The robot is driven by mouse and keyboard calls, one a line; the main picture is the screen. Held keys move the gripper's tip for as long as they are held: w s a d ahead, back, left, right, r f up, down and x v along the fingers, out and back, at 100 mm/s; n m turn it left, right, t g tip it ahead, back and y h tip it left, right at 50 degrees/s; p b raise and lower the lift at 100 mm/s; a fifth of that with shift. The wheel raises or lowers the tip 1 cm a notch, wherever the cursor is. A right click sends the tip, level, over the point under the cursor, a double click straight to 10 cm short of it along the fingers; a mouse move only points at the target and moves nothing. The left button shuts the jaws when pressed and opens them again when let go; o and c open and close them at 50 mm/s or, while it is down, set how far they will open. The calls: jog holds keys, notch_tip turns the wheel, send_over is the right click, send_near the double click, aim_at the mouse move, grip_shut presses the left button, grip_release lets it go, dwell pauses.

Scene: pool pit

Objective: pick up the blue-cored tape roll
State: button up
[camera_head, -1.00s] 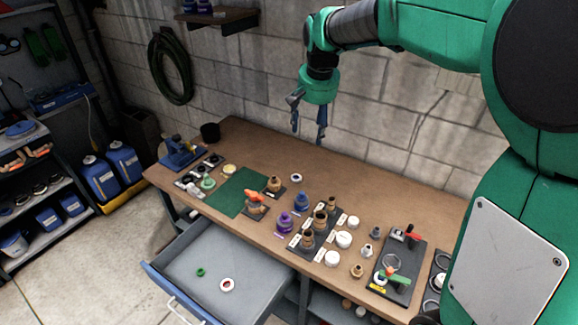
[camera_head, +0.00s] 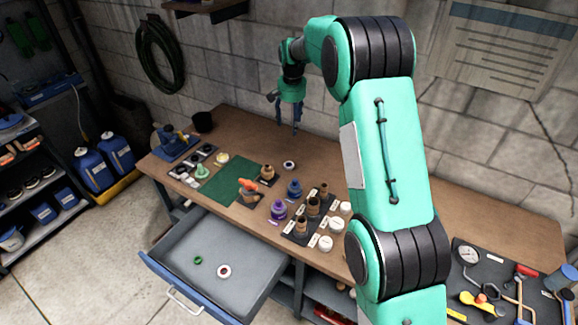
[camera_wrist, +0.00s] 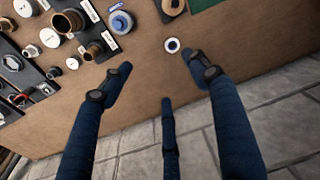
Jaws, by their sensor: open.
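A small white tape roll with a dark, bluish core (camera_head: 289,165) lies flat on the workbench, towards the wall and right of the green mat. It also shows in the wrist view (camera_wrist: 172,45), near the tip of the right-hand finger. My gripper (camera_head: 287,128) hangs with its fingers down above the back of the bench, apart from the roll. In the wrist view my gripper (camera_wrist: 157,75) has its blue fingers spread, with nothing between them. A white roll with a red core (camera_head: 223,271) and a green ring (camera_head: 197,260) lie in the open drawer.
A blue pot (camera_head: 294,188), a purple pot (camera_head: 278,209) and a tan fitting (camera_head: 267,172) stand near the roll. Brown fittings (camera_head: 313,206) and white caps stand further right. The drawer (camera_head: 245,297) sticks out in front. Bare bench lies behind the roll.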

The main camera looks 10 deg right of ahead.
jog(key=m+g+p, duration=0.1)
send_over(289, 162)
jog(key=s, duration=0.2)
notch_tip(289, 162, down, 14)
jog(key=shift+a+f, duration=0.15)
jog(key=shift+f, duration=0.2)
jog(key=shift+s, duration=0.1)
notch_tip(289, 162, down, 7)
jog(key=shift+f, duration=0.8)
jog(key=shift+f, duration=0.15)
jog(key=shift+w+a+f, duration=0.1)
jog(key=shift+f, duration=1.15)
jog(key=shift+w+f, duration=0.1)
jog(key=shift+f, duration=1.1)
jog(key=shift+c, duration=0.3)
